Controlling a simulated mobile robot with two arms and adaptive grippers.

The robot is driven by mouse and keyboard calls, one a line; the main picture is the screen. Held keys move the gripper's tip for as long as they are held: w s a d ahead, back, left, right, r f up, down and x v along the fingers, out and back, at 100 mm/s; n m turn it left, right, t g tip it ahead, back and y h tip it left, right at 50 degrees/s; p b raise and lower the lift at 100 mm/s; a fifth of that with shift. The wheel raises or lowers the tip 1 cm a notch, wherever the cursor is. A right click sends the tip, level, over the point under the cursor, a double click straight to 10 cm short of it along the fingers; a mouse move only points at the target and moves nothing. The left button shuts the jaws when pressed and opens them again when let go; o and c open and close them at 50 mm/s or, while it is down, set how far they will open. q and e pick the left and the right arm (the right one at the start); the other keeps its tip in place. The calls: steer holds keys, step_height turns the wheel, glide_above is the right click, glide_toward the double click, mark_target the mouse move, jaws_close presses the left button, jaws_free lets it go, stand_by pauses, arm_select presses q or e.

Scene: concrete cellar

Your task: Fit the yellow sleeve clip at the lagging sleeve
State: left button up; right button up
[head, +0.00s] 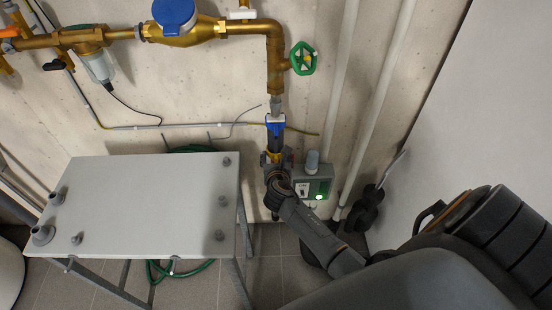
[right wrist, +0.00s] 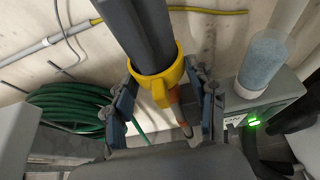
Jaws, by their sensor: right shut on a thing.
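The lagging sleeve (head: 275,141) is a dark grey tube hanging upright on the pipe below the brass elbow. A blue clip (head: 275,123) sits near its top. The yellow sleeve clip (right wrist: 156,78) is at the sleeve's lower part, its band curving across the near side of the sleeve (right wrist: 138,32) in the right wrist view. The far side of the band is hidden, so I cannot tell if it is fully seated. My right gripper (right wrist: 163,108) is shut on the yellow clip; it also shows in the head view (head: 275,162). My left gripper is not in view.
A grey box with a green light (head: 313,184) and a clear blue-filled cup stands close right of the gripper. A white-topped table (head: 150,205) with several grey knobs is at left. A green hose (right wrist: 65,105) hangs behind. A green valve wheel (head: 303,58) is above.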

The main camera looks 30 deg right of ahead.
steer(key=shift+w+d, duration=0.1)
steer(key=shift+w, duration=0.05)
steer(key=o, duration=1.4)
steer(key=shift+c, duration=0.2)
steer(key=v, duration=1.2)
steer(key=shift+f, duration=0.1)
